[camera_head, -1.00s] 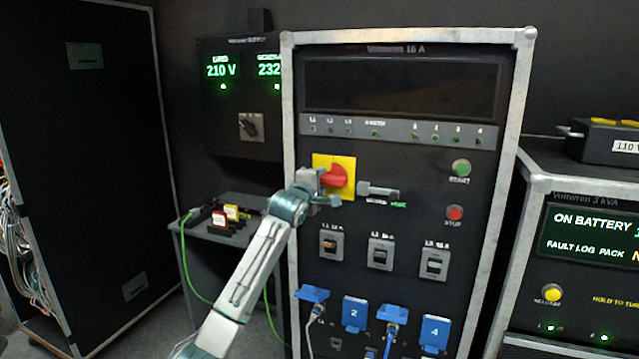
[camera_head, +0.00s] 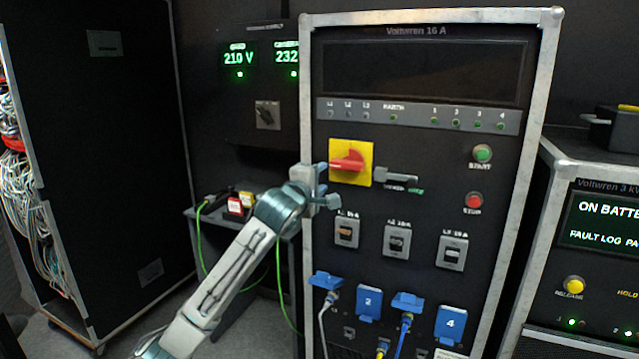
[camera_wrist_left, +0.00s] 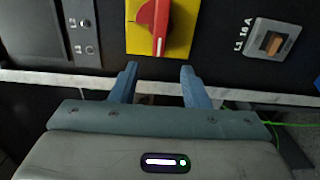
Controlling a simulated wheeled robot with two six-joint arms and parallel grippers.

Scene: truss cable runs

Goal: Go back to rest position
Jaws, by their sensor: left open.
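My left gripper (camera_head: 327,188) is in front of the left edge of the tall Voltwren 16 A cabinet (camera_head: 430,200), just left of and below the red rotary switch (camera_head: 347,163) on its yellow plate (camera_head: 362,147). In the left wrist view the two blue fingers of my left gripper (camera_wrist_left: 158,76) stand apart with nothing between them. The red switch (camera_wrist_left: 149,25) shows beyond the fingertips, apart from them. Its handle lies about level in the head view. My right gripper is not in view.
Breakers (camera_head: 397,239) and blue plugs with cables (camera_head: 368,303) sit below the switch. A small table (camera_head: 215,228) with red and yellow tagged items stands behind my arm. A black cabinet (camera_head: 100,180) stands at left, a Voltwren 3 kVA unit (camera_head: 600,230) at right.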

